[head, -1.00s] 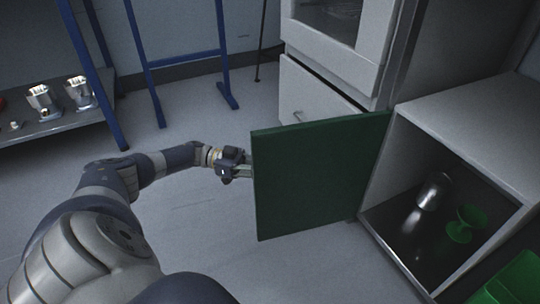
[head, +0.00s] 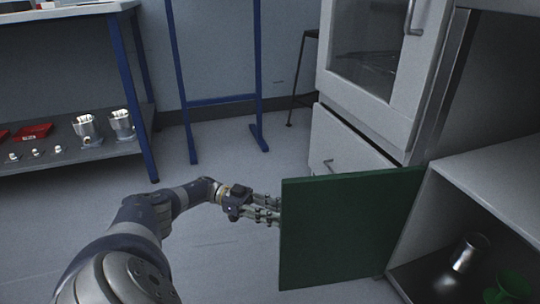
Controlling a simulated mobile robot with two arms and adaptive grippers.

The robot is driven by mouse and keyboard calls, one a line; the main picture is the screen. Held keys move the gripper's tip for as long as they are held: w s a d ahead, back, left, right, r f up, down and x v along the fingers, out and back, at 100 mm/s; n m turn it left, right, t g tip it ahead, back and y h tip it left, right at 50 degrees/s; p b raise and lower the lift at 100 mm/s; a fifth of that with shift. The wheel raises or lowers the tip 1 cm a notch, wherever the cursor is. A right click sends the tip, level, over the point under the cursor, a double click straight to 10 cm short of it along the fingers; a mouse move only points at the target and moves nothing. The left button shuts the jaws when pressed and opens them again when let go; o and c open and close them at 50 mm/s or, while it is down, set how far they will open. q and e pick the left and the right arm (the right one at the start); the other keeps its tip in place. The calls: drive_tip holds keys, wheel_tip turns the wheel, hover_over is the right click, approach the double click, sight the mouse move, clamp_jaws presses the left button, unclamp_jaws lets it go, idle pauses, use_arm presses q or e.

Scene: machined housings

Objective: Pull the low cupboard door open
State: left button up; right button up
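The low cupboard door (head: 350,232) is a dark green panel, swung wide out from the low grey cupboard (head: 490,188) at the right. Its inner face is toward me, so its outer face and any handle are hidden. My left gripper (head: 272,209) is at the door's free left edge. My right gripper is not in view.
Inside the cupboard stand a metal cylinder (head: 469,252) and a green object (head: 510,287). A white cabinet (head: 365,75) with a drawer (head: 345,145) is behind the door. A blue-legged bench (head: 146,100) with metal housings is at the left. The floor between is clear.

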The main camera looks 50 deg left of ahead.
use_arm(q)
drive_tip(key=shift+v, duration=0.85)
drive_tip(key=shift+s+a, duration=0.1)
